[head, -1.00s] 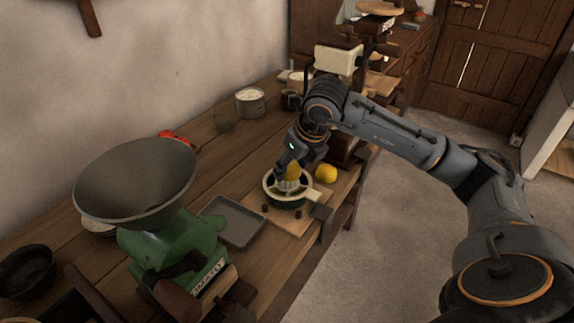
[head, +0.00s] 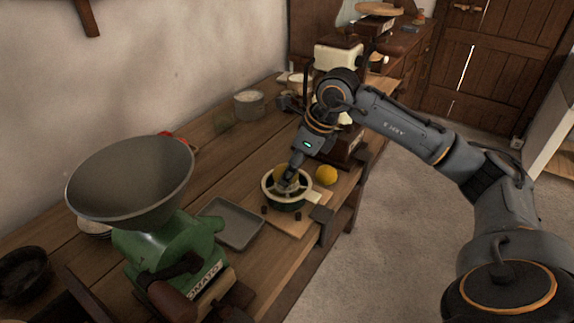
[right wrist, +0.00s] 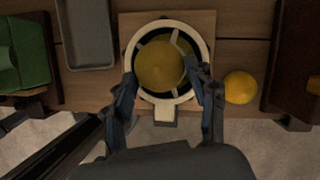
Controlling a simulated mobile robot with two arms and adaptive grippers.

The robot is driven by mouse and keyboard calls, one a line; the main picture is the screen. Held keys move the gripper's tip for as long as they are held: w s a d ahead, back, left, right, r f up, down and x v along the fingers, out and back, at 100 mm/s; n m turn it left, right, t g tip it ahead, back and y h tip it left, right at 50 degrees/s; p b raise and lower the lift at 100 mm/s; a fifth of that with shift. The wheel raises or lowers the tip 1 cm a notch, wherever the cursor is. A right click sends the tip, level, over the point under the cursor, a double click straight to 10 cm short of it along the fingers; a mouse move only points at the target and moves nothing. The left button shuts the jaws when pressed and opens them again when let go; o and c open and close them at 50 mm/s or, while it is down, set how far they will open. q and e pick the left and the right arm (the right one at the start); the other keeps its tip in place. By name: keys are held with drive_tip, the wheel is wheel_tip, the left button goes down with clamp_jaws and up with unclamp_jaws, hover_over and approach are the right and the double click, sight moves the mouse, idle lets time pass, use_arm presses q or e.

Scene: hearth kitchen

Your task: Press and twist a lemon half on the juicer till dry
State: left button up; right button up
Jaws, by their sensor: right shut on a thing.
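The juicer (head: 274,202), a round bowl with a pale rim and a handle, sits on a wooden board near the table's front edge. The right wrist view shows its pale rim and handle (right wrist: 165,115) from above. My right gripper (head: 287,178) points down over the juicer, shut on a yellow lemon half (right wrist: 159,66), with one finger on each side. The lemon half lies over the juicer's middle and hides the cone; I cannot tell how hard it presses. A second yellow lemon (head: 326,175) lies to the right of the juicer. My left gripper is not in view.
A grey tray (head: 230,222) lies left of the board (head: 283,222). A green tomato press (head: 170,240) with a wide hopper stands farther left. A dark wooden mill with a cream top (head: 338,57) stands behind my right arm. A pot (head: 249,104) is at the back.

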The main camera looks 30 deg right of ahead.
sight(286, 165)
drive_tip(key=shift+a+r+p, duration=0.1)
drive_tip(key=shift+r+p, duration=1.05)
drive_tip(key=shift+r, duration=0.35)
wheel_tip(286, 165, up, 3)
drive_tip(key=shift+f+p, duration=0.15)
drive_tip(key=shift+p, duration=0.85)
drive_tip(key=shift+r+p, duration=0.45)
drive_tip(key=shift+r, duration=0.25)
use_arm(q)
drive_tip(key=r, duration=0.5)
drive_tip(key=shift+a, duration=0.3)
use_arm(e)
drive_tip(key=shift+f, duration=0.1)
